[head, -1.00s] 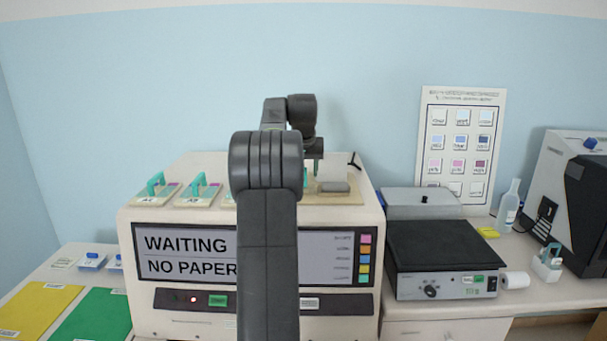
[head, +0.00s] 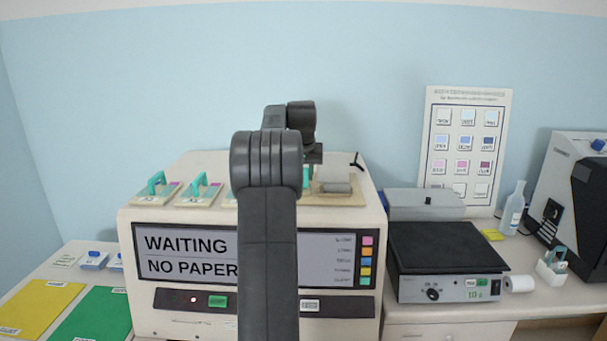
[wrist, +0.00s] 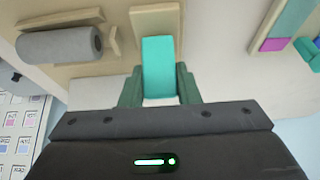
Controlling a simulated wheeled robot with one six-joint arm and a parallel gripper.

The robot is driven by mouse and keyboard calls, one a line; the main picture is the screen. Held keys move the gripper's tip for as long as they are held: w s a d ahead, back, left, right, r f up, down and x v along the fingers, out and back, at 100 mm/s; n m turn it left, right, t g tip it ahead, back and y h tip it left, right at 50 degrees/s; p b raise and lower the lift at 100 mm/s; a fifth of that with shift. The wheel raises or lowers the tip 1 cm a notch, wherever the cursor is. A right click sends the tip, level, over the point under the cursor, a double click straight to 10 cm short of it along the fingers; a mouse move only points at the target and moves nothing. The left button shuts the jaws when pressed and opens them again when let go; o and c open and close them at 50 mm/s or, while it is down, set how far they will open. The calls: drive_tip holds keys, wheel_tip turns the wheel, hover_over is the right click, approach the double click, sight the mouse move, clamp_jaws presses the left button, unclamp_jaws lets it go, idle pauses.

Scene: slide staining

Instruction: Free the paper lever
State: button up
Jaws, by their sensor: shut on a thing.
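The paper lever appears to be the teal bar (wrist: 158,62) in the wrist view, beside a grey roll (wrist: 62,44) on a beige plate. My gripper (wrist: 160,90) is shut on this lever, with one green finger on each side of it. In the head view only a sliver of teal (head: 306,177) shows beside my arm, which hides the rest of the lever and the gripper. The roll (head: 335,187) sits just right of it, on top of the machine. The machine's screen (head: 190,256) reads "WAITING NO PAPER".
Teal-handled clips (head: 157,184) stand on the machine's top at left. A black-topped hotplate (head: 437,246), a white roll (head: 519,284) and a bottle (head: 513,208) are at right. Yellow (head: 38,306) and green (head: 96,315) sheets lie at left. The wall is close behind.

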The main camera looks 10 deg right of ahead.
drive_tip(key=shift+s+f+b, duration=0.1)
drive_tip(key=shift+f+b, duration=0.05)
drive_tip(key=shift+b, duration=0.55)
drive_tip(key=t+b, duration=0.1)
drive_tip(key=b, duration=0.1)
drive_tip(key=shift+s+a+f+b, duration=0.1)
drive_tip(key=shift+s+b, duration=0.1)
drive_tip(key=shift+b, duration=0.1)
drive_tip(key=t+b, duration=0.2)
drive_tip(key=b, duration=0.3)
drive_tip(key=s+t+h+b, duration=0.1)
drive_tip(key=b, duration=0.3)
drive_tip(key=shift+s+a+t+b, duration=0.1)
drive_tip(key=shift+s+t+b, duration=0.15)
drive_tip(key=shift+t+b, duration=0.15)
drive_tip(key=t+b, duration=0.1)
drive_tip(key=b, duration=0.2)
drive_tip(key=s+t+b, duration=0.1)
drive_tip(key=b, duration=0.2)
drive_tip(key=shift+a+t+h, duration=0.15)
drive_tip(key=shift+t+h, duration=0.15)
drive_tip(key=shift+s+t+b, duration=0.1)
drive_tip(key=shift+t+b, duration=0.4)
drive_tip(key=shift+b, duration=0.65)
drive_tip(key=shift+r+b, duration=0.3)
drive_tip(key=o, duration=1)
